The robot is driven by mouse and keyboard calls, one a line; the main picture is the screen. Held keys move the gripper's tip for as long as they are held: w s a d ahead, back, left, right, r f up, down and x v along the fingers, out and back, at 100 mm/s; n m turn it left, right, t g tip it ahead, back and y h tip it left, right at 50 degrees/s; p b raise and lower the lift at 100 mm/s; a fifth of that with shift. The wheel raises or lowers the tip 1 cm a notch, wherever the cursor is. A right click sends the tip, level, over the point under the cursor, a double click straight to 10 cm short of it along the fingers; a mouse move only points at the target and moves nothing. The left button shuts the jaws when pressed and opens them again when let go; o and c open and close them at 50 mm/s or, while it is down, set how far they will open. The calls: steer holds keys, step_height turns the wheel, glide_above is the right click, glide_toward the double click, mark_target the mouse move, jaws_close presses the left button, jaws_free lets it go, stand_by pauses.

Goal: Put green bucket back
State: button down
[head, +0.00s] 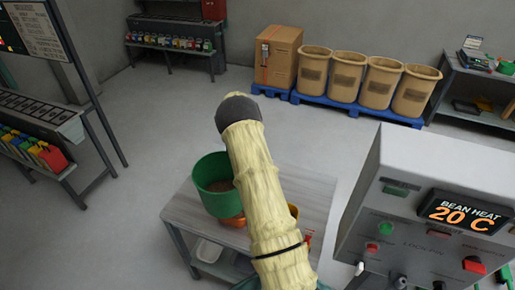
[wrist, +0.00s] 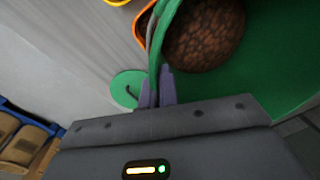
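The green bucket (head: 213,202) is at the left part of the small table (head: 184,209), with brown beans inside. I cannot tell whether its base rests on the tabletop. In the wrist view its green wall (wrist: 280,45) and the brown beans (wrist: 205,35) fill the upper right. My gripper (wrist: 157,88) has its two purple-grey fingers close together, one on each side of the bucket's rim, shut on it. In the head view my pale arm hides the gripper and part of the bucket.
An orange bucket (head: 234,221) stands close by the green one, and a yellow one (head: 293,210) is partly behind my arm. A green lid (wrist: 128,88) lies near the fingers. The control panel (head: 430,210) stands at right. Open floor (head: 150,130) lies beyond the table.

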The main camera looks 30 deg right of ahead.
steer(key=s+a+f+m, duration=0.1)
steer(key=s+a+f, duration=0.25)
steer(key=a, duration=0.25)
steer(key=s+a+f+m+b, duration=0.1)
steer(key=s+a+f, duration=0.1)
steer(key=s+a, duration=0.3)
steer(key=s+a+f+m, duration=0.1)
steer(key=s+a+f, duration=0.2)
steer(key=a, duration=0.4)
step_height(320, 180, down, 17)
steer(key=s+b, duration=0.2)
steer(key=b, duration=1.4)
steer(key=shift+s+a, duration=0.3)
steer(key=shift+a, duration=0.05)
steer(key=shift+r, duration=0.15)
